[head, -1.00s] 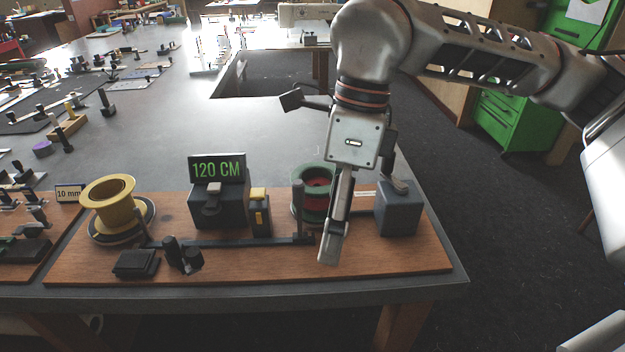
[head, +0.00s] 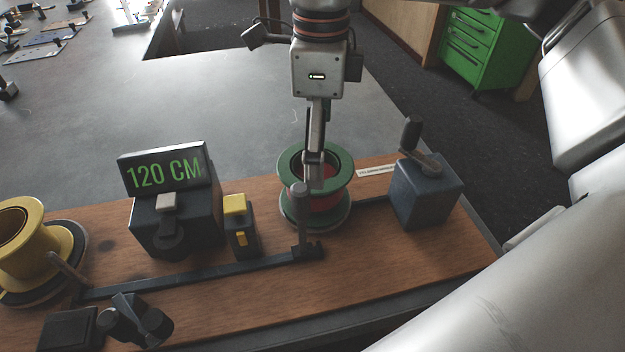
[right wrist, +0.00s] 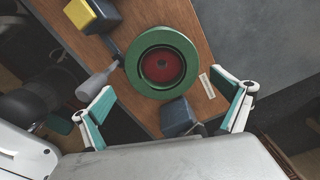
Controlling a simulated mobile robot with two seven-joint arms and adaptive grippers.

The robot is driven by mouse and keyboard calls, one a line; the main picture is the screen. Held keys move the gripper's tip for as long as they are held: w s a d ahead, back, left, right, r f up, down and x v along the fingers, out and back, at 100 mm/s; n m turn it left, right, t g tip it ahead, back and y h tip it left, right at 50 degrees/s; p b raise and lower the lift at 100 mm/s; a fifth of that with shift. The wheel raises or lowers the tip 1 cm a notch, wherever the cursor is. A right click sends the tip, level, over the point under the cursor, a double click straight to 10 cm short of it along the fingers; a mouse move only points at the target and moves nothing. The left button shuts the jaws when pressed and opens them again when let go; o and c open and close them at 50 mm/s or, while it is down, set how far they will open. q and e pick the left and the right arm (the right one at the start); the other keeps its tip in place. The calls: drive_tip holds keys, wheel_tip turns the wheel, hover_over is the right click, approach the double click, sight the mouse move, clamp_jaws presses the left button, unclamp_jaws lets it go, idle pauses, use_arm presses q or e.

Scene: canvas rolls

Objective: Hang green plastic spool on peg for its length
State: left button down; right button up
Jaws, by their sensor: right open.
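The green plastic spool (head: 343,177) stands on the wooden board beside a grey post. Red material shows inside it. In the right wrist view the spool (right wrist: 137,57) is seen from above, with red in its round opening. My right gripper (head: 314,172) is over the spool in the head view, pointing down. In the right wrist view my right gripper (right wrist: 172,102) has its two fingers spread wide, with nothing between the tips and the spool ahead of them. Whether a finger touches the spool cannot be told. No hanging peg can be made out. My left gripper is not in view.
The wooden board (head: 220,300) holds a display reading 120 CM (head: 165,172), a yellow-topped block (head: 240,225), a grey post (head: 300,215), a crank box (head: 427,195) and a yellow spool (head: 35,250).

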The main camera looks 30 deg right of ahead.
sight(329, 204)
drive_tip(key=f, duration=0.6)
drive_tip(key=shift+w, duration=0.3)
drive_tip(key=shift+c, duration=0.4)
drive_tip(key=c, duration=0.9)
